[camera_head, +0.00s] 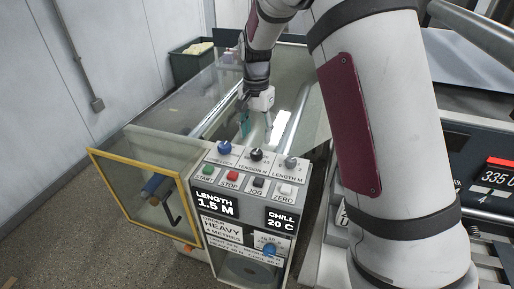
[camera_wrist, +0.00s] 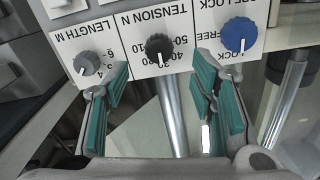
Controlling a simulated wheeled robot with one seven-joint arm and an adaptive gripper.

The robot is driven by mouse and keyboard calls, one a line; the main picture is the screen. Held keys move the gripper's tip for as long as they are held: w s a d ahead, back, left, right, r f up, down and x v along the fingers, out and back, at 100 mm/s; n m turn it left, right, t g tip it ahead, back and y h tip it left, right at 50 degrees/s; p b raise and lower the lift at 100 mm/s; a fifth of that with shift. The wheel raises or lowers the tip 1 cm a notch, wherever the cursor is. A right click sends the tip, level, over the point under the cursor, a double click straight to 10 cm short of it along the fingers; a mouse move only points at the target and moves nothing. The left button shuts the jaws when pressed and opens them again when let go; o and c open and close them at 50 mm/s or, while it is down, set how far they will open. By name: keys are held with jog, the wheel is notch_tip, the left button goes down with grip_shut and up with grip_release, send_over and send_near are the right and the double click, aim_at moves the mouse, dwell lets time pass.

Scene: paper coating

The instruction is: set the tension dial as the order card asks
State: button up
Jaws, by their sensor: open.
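The tension dial (camera_head: 256,155) is a black knob in the middle of the console's top row; it also shows in the wrist view (camera_wrist: 158,47), where its lettering is upside down. Its pale mark points to the picture's bottom, near the labels that look like 20 and 40; the exact setting is hard to read. The order card (camera_head: 222,228) on the console front reads HEAVY and 4 METRES; its smaller print is unclear. My gripper (camera_head: 256,125) is open and empty behind the dial row. In the wrist view its teal-padded fingers (camera_wrist: 160,78) stand apart, below the dial and clear of it.
The blue lock knob (camera_head: 224,147) and grey length knob (camera_head: 290,162) flank the dial closely. START, STOP, JOG and ZERO buttons (camera_head: 232,177) lie in front. Displays (camera_head: 215,203) read LENGTH 1.5 M and CHILL 20 C. A yellow-framed clear guard (camera_head: 140,160) stands left.

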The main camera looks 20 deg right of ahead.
aim_at(256, 152)
notch_tip(256, 152, down, 7)
jog(key=shift+r+p, duration=0.15)
jog(key=shift+p, duration=0.3)
jog(key=c, duration=1.1)
